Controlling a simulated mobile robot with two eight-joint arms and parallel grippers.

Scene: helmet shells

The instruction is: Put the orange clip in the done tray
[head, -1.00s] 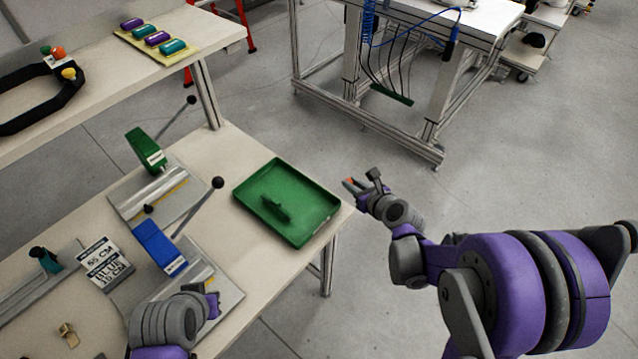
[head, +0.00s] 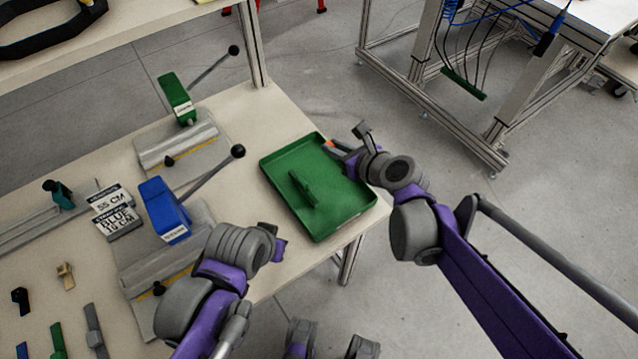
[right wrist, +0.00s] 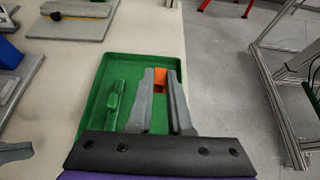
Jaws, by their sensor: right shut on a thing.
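The orange clip (head: 330,145) is between the fingers of my right gripper (head: 345,148), which is shut on it. In the right wrist view the orange clip (right wrist: 160,78) shows between the fingertips (right wrist: 161,84), partly hidden by them. The gripper is at the far right edge of the green tray (head: 335,222), and the clip appears above that edge. The height above the tray is hard to tell. A green clip (head: 303,188) lies in the tray. My left gripper (head: 279,248) is in front of the tray, over the table edge; its fingers are not clear.
Two lever tools, one green (head: 176,97) and one blue (head: 163,208), stand left of the tray. A label sign (head: 115,210) and several loose clips (head: 65,275) are further left. Open floor lies right of the table.

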